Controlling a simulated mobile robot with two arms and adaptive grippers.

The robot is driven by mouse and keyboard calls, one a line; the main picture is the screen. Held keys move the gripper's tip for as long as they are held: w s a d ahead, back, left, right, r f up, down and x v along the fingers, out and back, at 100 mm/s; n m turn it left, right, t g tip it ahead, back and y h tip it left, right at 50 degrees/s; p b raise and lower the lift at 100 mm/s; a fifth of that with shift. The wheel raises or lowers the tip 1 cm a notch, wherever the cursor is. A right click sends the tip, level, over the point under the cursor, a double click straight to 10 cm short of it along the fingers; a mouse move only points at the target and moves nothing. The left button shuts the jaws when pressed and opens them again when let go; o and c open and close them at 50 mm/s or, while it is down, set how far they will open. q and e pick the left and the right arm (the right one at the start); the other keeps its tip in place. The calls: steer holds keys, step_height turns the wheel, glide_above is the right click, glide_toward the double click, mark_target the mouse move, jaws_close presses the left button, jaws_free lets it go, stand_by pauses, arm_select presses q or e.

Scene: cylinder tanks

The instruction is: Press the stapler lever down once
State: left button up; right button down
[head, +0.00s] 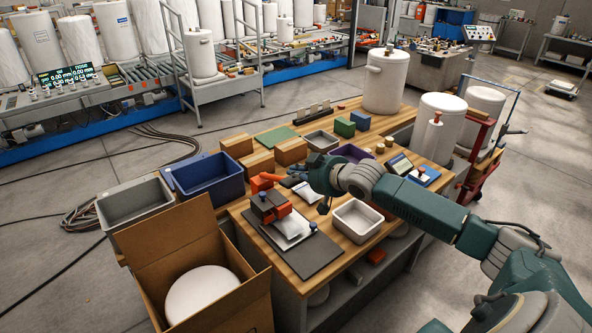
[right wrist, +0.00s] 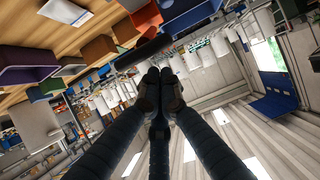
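What looks like the stapler, a dark and orange-red body (head: 268,207), stands on a dark mat (head: 322,250) on the wooden bench in the head view. A bright orange-red part (head: 262,182) sticks up at its back; I cannot tell whether it is the lever. White sheets (head: 290,232) lie at its front. My right gripper (head: 287,171) is above the bench, just right of the orange part; contact cannot be judged. In the right wrist view its dark fingers (right wrist: 160,76) are together and empty. A black bar (right wrist: 142,52) and orange piece shows beyond them. My left gripper is out of view.
A blue bin (head: 208,177) and grey bin (head: 134,203) stand at the left. An open cardboard box (head: 163,238) is at the front left. A white tray (head: 357,219) lies right of the mat. White tanks (head: 385,82) stand at the back right.

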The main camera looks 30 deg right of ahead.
steer(key=shift+f, duration=0.3)
